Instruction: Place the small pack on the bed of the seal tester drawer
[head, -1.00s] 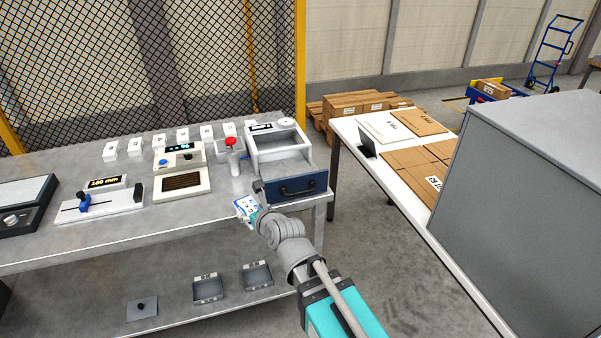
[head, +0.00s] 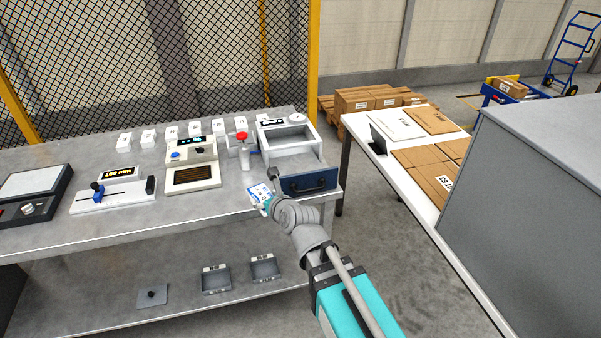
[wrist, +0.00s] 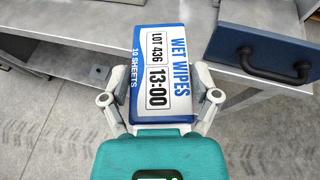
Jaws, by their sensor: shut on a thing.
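The small pack (wrist: 160,70) is a blue and white pack labelled "WET WIPES". My gripper (wrist: 160,103) is shut on it, one finger on each side. In the head view the pack (head: 259,195) is at the bench's front edge, left of the drawer front. The seal tester (head: 287,138) is a white-grey box at the right end of the bench. Its drawer has a dark blue front (head: 309,182) with a black handle, pulled out towards me. In the wrist view the drawer front (wrist: 268,50) is right of the pack. The drawer's bed is mostly hidden behind its front.
A white table (head: 408,165) with cardboard stands to the right.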

